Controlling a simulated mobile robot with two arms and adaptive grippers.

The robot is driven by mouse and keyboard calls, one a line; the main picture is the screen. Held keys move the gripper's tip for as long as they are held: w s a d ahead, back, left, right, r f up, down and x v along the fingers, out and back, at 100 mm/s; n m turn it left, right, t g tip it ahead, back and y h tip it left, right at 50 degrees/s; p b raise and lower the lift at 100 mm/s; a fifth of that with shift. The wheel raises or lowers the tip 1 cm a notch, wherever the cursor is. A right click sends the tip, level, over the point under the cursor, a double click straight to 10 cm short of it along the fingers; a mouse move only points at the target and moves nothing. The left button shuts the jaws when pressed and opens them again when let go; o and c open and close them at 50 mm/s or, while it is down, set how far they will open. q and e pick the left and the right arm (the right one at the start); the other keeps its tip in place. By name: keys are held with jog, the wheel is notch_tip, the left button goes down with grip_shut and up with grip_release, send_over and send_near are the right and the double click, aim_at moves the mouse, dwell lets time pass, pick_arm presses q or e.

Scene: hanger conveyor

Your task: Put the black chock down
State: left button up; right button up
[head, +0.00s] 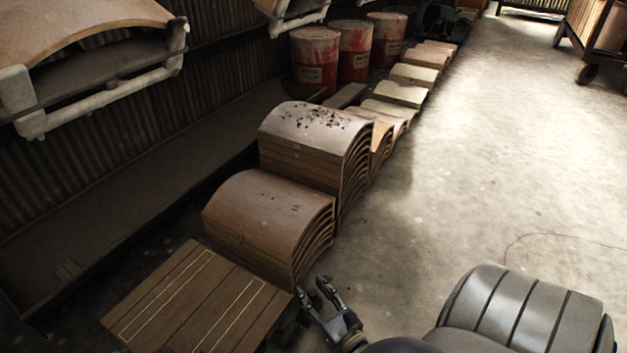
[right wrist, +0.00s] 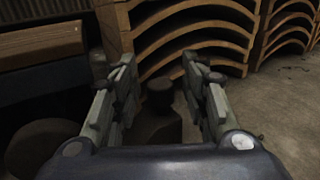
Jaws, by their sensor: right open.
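The black chock (right wrist: 157,127) shows in the right wrist view as a dark shape with a round knob on top, low on the floor between my fingers. My right gripper (right wrist: 161,85) is open, one finger on each side of the knob, with visible gaps between. In the head view the right gripper (head: 314,289) is low in the centre, beside the slatted wooden platform's right corner. I cannot make out the chock clearly there. My left gripper is not in view.
A slatted wooden platform (head: 195,300) is at the lower left. A dark rounded shape (right wrist: 42,148), perhaps a wheel, is left of the chock. Stacks of curved boards (head: 268,215) stand just beyond. Red drums (head: 316,55) stand farther back. Open floor (head: 490,170) lies to the right.

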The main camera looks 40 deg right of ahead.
jog(key=shift+r, duration=0.2)
jog(key=s+p, duration=0.1)
jog(key=s, duration=0.2)
jog(key=s+a+p, duration=0.1)
jog(key=s, duration=0.3)
jog(key=s+a+p, duration=0.1)
jog(key=s+p, duration=0.1)
jog(key=s, duration=0.2)
jog(key=shift+s, duration=0.4)
